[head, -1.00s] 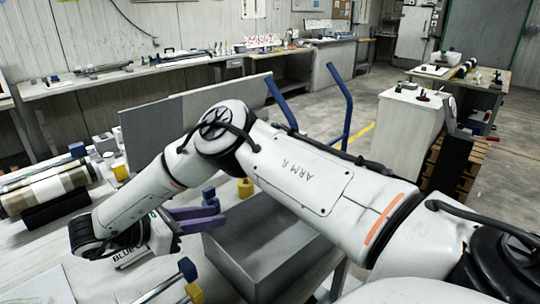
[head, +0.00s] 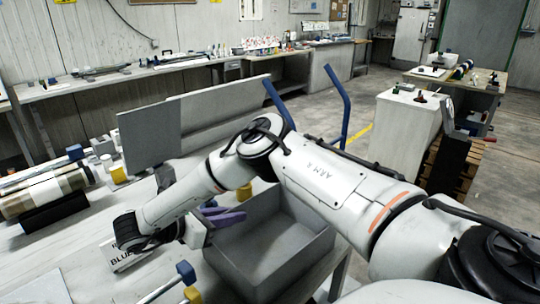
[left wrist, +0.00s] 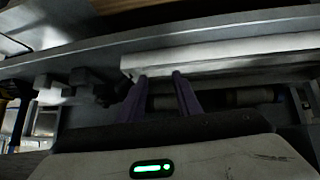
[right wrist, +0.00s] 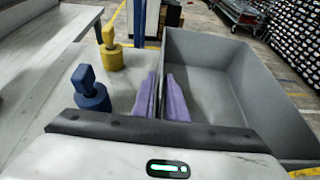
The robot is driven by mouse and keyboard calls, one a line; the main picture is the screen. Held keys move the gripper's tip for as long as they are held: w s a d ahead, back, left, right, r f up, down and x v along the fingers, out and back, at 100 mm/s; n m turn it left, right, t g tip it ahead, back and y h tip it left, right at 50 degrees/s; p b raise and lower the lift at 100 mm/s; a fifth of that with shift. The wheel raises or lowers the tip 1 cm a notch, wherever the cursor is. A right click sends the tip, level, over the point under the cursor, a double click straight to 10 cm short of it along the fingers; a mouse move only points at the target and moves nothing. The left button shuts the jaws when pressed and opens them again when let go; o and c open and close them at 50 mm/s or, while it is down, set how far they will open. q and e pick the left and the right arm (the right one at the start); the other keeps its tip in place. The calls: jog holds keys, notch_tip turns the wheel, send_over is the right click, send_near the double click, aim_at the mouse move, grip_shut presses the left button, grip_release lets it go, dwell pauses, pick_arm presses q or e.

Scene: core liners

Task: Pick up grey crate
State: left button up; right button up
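The grey crate (head: 300,240) is an open, empty box at the table's right end in the head view. The right wrist view shows its inside (right wrist: 210,80) too. My right gripper's purple fingers (head: 220,214) are at its left wall. In the right wrist view the fingers (right wrist: 160,92) stand on either side of that wall with only a narrow gap, shut on it. Whether the crate is off its support is not clear. My left gripper (left wrist: 160,90) is outside the head view; its fingers are apart and empty in the left wrist view.
Blue (right wrist: 90,90) and yellow (right wrist: 111,50) knobbed pieces stand on the table left of the crate. A grey panel (head: 150,135) and two blue posts (head: 346,105) rise behind. Striped core cylinders (head: 45,190) lie at the left. A white cabinet (head: 405,135) stands right.

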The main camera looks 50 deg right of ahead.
grip_shut()
dwell(0.7)
jog(key=shift+r, duration=0.15)
dwell(0.5)
